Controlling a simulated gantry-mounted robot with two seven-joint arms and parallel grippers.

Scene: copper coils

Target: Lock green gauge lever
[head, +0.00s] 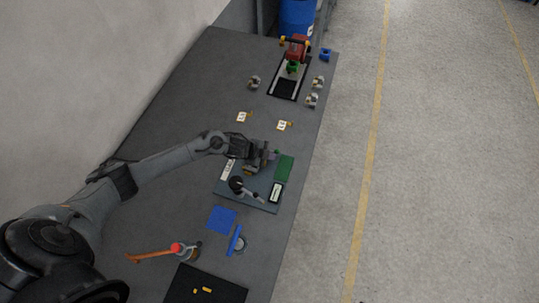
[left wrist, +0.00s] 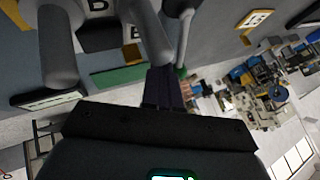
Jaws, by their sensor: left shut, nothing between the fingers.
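A gauge station on a grey-blue plate (head: 254,201) holds a green pad (head: 284,168), a small display (head: 276,193) and a dark round-topped part (head: 237,184). My left gripper (head: 268,155) is at the far side of this plate, over its upper parts. In the left wrist view its dark fingers (left wrist: 163,88) are shut and empty. A thin grey lever-like rod (left wrist: 185,32) is just beside the fingers, with a bit of green at its end; whether they touch I cannot tell. The green pad (left wrist: 120,75) and the display (left wrist: 50,98) lie to the left. My right gripper is not in view.
Two small light cards (head: 284,125) (head: 242,117) lie beyond the station. A black tray with a red machine (head: 296,47) stands at the far end. Nearer are a blue square (head: 222,219), an orange-handled tool (head: 150,256) and a black mat (head: 205,288). The table's right edge is close.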

